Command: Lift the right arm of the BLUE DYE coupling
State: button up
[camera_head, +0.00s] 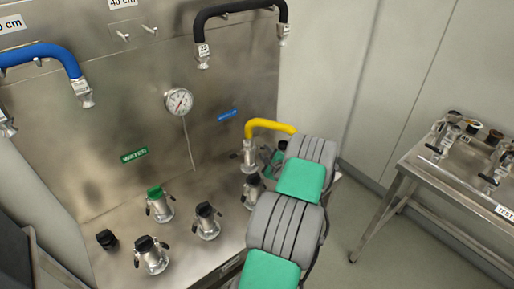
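A small blue label (227,115) is on the steel back panel; its text is too small to read. Several steel couplings with side levers stand on the bench below. One coupling with a dark cap (252,188) stands to the right, below the yellow hose's end and partly hidden by my arm. Another with a dark cap (207,221) stands left of it. I cannot tell for certain which is the BLUE DYE coupling. My grey and green arm reaches up from the bottom toward the yellow hose. My gripper's fingers are hidden behind the arm.
A yellow hose (268,125) ends in a steel fitting beside my arm. A green-capped coupling (160,204) stands near the green WATER label (134,155). Blue (48,50) and black (240,8) hoses hang above. A second steel table (420,165) with fittings stands right, across open floor.

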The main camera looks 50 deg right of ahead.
aim_at(261, 147)
jog(key=x, duration=0.5)
jog(key=shift+w+p, duration=0.1)
jog(key=shift+p, duration=0.3)
jog(key=shift+c, duration=0.2)
grip_shut()
